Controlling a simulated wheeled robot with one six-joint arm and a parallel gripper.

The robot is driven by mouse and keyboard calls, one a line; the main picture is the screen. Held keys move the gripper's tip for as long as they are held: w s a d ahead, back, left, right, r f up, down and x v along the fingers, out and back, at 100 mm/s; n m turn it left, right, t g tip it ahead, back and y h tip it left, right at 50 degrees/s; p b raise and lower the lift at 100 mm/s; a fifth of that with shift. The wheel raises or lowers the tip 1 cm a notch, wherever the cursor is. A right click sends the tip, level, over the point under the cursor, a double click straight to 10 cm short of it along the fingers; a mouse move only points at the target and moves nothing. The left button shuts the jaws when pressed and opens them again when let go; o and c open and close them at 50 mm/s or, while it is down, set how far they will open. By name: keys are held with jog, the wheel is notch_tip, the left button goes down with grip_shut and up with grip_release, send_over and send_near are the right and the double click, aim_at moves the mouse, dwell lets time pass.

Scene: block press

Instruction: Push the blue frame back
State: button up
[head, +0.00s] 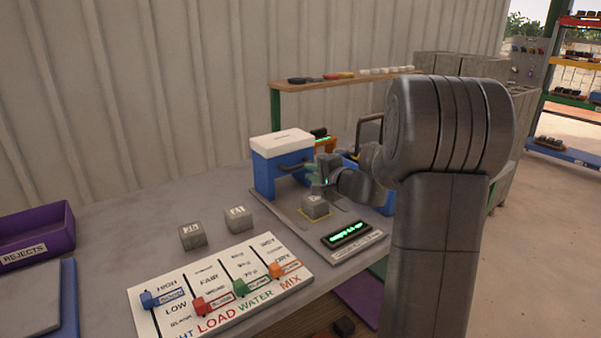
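The blue frame (264,178) stands upright on the press's grey base plate, with a white box-shaped top (283,142) and a dark handle (292,167) on its front. Another blue part (383,199) shows at the right, partly behind my arm. A grey block (315,207) sits on a yellow-edged spot on the plate, in front of the frame. My gripper (316,178) is at the right end of the handle, above the block. It is small and partly hidden by my wrist, so I cannot tell whether its fingers are apart or touch the handle.
Two grey blocks (192,235) lie on the table left of the press. A white slider board (221,287) and a green-lit display (346,234) are in front. A purple rejects bin (38,236) is far left.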

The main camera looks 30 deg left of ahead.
aim_at(297, 168)
jog(key=v, duration=0.5)
jog(key=p+x, duration=0.1)
jog(key=x, duration=1.3)
jog(key=shift+w+p, duration=0.1)
jog(key=shift+p, duration=0.25)
jog(key=shift+d, duration=0.3)
